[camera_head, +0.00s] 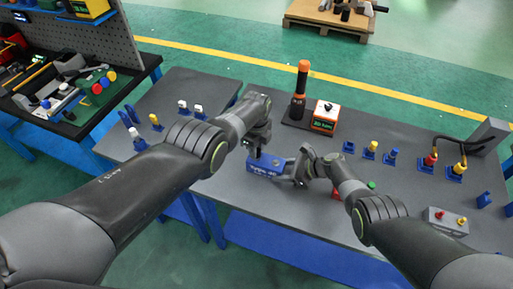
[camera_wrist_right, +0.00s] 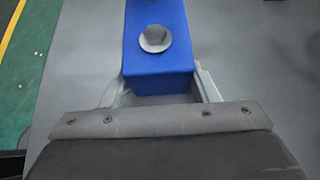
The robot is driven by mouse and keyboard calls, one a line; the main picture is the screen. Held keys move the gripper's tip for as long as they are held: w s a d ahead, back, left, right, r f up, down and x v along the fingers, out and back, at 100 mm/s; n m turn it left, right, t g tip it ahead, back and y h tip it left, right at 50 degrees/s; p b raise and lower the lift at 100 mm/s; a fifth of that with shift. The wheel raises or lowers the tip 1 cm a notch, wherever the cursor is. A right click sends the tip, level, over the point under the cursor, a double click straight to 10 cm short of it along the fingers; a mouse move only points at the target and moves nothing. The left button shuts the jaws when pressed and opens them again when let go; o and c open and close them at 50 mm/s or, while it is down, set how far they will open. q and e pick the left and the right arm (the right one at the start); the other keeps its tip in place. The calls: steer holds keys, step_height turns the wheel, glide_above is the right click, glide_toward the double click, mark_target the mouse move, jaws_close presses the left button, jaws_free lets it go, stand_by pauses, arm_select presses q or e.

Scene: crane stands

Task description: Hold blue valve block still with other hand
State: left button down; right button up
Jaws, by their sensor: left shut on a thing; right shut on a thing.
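The blue valve block (camera_head: 262,168) lies on the grey table, with pale lettering on its front side. My right gripper (camera_head: 297,172) is shut on the block's right end. In the right wrist view the fingers (camera_wrist_right: 160,90) flank the near end of the blue block (camera_wrist_right: 158,62), and a round grey piece shows on its top face. My left gripper (camera_head: 257,150) points down just above the block's left part. It is shut on a small dark part there, mostly hidden by the gripper, so I cannot tell what it is.
An orange-handled tool (camera_head: 301,80) and an orange box with a display (camera_head: 325,117) stand behind the block. Blue stands (camera_head: 369,153) with coloured pieces sit to the right. A grey box (camera_head: 445,220) is at the front right. More small pieces stand at the left.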

arm_select(q)
steer(key=shift+m, duration=0.3)
steer(key=m, duration=0.4)
steer(key=shift+m, duration=0.4)
steer(key=c, duration=1)
jaws_free()
steer(key=shift+c, duration=0.9)
